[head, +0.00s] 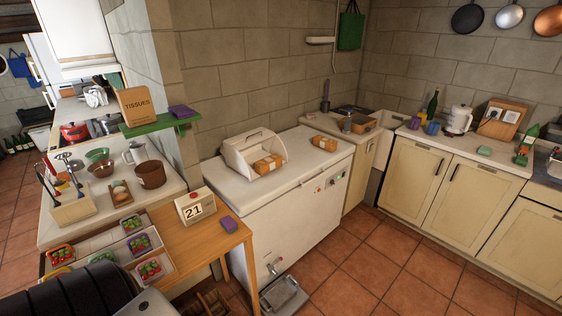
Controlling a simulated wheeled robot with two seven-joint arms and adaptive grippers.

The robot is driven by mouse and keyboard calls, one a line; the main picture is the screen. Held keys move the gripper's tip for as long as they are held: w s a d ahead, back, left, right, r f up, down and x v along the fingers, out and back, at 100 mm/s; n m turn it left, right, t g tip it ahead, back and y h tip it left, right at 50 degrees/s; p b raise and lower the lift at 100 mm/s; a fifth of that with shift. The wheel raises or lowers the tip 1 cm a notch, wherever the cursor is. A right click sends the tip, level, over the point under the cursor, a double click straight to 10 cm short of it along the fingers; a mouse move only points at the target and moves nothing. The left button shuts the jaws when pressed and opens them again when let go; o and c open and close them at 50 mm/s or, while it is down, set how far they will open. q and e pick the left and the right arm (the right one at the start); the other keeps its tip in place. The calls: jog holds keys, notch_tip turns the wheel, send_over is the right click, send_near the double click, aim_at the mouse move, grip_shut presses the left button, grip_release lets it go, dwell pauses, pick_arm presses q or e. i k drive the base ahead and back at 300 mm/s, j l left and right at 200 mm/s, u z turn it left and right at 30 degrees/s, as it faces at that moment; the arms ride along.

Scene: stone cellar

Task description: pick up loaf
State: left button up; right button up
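A brown, banded loaf (268,164) lies in the mouth of a white open bread bin (238,155) on the white chest freezer. A second, similar brown loaf (324,142) lies apart on the freezer top (293,148), to the right of the bin. Nothing touches this second loaf. The inside of the bin behind the first loaf is partly hidden by its walls. Neither of my grippers shows in the head view. A dark rounded part at the bottom left seems to belong to my own body.
A wooden table (195,243) with a calendar (196,206) and a purple block (229,224) stands in front of the freezer's left end. A grey metal step or tray (283,295) stands on the floor. The tiled floor (385,262) at right is clear.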

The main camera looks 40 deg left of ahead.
aim_at(266, 165)
jog(key=i, duration=0.85)
jog(key=i+u, duration=0.15)
jog(key=i, duration=0.25)
jog(key=i+l+u, duration=0.15)
jog(key=i, duration=0.25)
jog(key=i+l+u, duration=0.15)
jog(key=i+u, duration=0.3)
jog(key=i+l+u, duration=0.2)
jog(key=u, duration=0.25)
jog(key=i+l+u, duration=0.25)
jog(key=u, duration=0.15)
jog(key=i+l+u, duration=0.2)
jog(key=l+u, duration=0.25)
jog(key=i+l+u, duration=0.1)
jog(key=l+u, duration=0.35)
jog(key=l, duration=0.1)
